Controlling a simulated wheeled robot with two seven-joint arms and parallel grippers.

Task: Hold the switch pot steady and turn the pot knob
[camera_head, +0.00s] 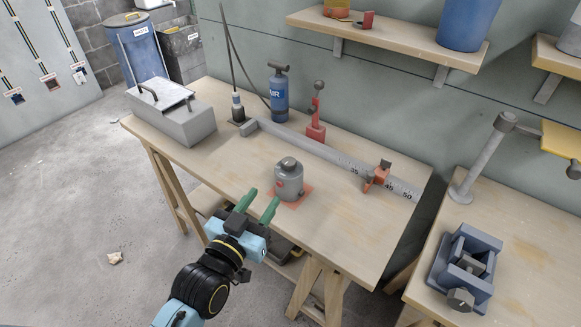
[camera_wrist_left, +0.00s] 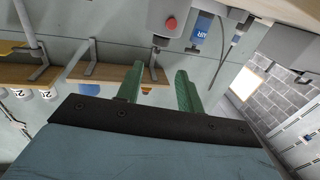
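The switch pot (camera_head: 289,184) is a grey upright cylinder on an orange square on the workbench, with a red part on its side. The dark pot knob (camera_head: 288,163) sits on its top. In the left wrist view, which is upside down, the pot (camera_wrist_left: 181,12) shows at the top with its red button, beyond the fingers. My left gripper (camera_head: 264,196) is open and empty at the front edge of the bench, its green fingers apart and pointing toward the pot without touching it. The fingers also show in the wrist view (camera_wrist_left: 160,70). My right gripper is not in view.
A grey toolbox (camera_head: 172,112), a blue air pump (camera_head: 279,96), a red lever stand (camera_head: 316,130) and a marked beam (camera_head: 320,150) with an orange clamp (camera_head: 377,177) stand around the pot. The bench (camera_head: 345,235) is bare at front right. A vise (camera_head: 465,265) sits on another table.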

